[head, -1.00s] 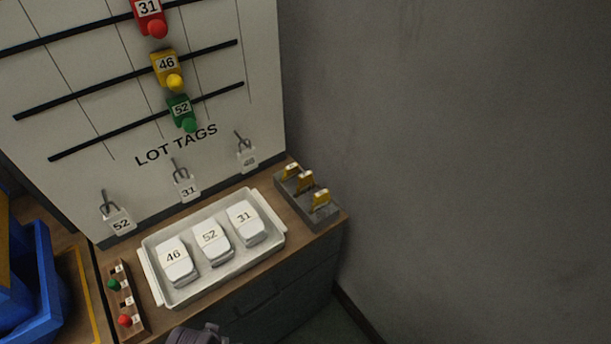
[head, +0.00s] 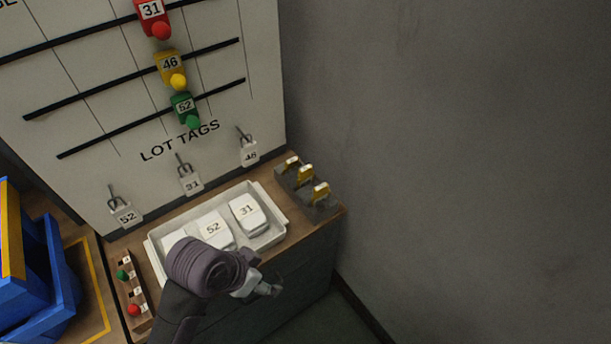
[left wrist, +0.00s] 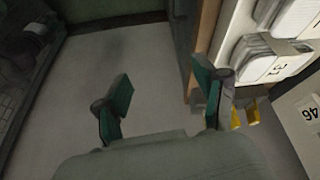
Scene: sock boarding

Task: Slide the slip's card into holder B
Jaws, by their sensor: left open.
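My left gripper (head: 264,288) is in front of the white tray, above the cabinet's front edge. In the left wrist view it is open (left wrist: 162,102), with nothing between its green-padded fingers. Numbered tags 52 (head: 126,216), 31 (head: 191,184) and 46 or 48 (head: 250,156) hang on hooks under "LOT TAGS". No letter B is readable, and I cannot tell which thing is the slip. My right gripper is not in view.
The white tray (head: 279,222) holds white bundles marked 52 (head: 214,229) and 31 (head: 247,212); my arm covers the left part. A strip with green and red knobs (head: 131,290) lies left of it. A blue bin (head: 60,270) stands farther left. The grey wall is right.

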